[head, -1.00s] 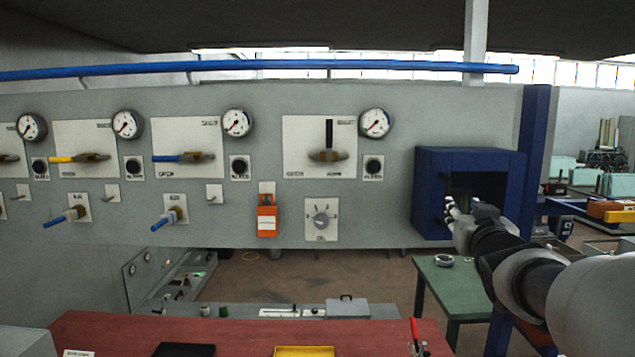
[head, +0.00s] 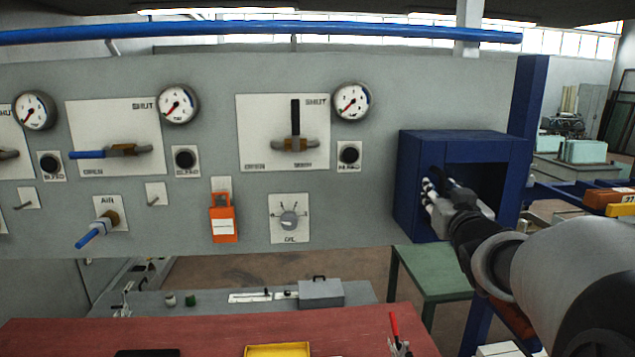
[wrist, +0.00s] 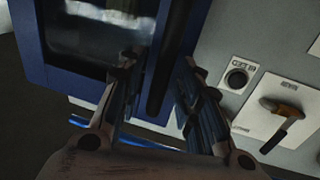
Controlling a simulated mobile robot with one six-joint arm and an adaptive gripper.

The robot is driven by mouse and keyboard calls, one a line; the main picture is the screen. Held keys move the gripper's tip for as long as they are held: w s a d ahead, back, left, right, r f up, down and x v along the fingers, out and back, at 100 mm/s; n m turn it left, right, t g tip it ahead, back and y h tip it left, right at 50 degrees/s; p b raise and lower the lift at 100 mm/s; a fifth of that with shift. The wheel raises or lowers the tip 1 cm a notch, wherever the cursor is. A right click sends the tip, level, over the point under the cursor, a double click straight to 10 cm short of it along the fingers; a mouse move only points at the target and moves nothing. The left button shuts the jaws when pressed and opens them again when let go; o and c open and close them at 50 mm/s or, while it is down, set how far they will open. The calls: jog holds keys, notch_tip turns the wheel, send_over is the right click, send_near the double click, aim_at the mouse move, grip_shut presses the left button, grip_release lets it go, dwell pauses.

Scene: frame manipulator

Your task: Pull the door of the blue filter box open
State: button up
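The blue filter box (head: 412,185) is at the right end of the grey panel in the head view. Its front has a blue frame around a dark window, and the door looks shut. My gripper (head: 432,188) is in front of the left part of this front. In the wrist view, the blue door frame (wrist: 98,85) and glossy window (wrist: 90,35) fill the upper left. A dark bar handle (wrist: 172,65) runs between the fingers of my gripper (wrist: 158,62). The fingers are apart, one on each side of the handle; contact is not clear.
The grey panel (head: 370,215) with gauges, levers and an orange tag box (head: 223,218) lies left of the box. A blue post (head: 527,95) stands at its right. A green table (head: 435,275) is below, and a red table (head: 200,330) is in front.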

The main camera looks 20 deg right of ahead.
jog(key=shift+s, duration=0.1)
jog(key=shift+c, duration=0.3)
jog(key=shift+c, duration=0.6)
grip_shut()
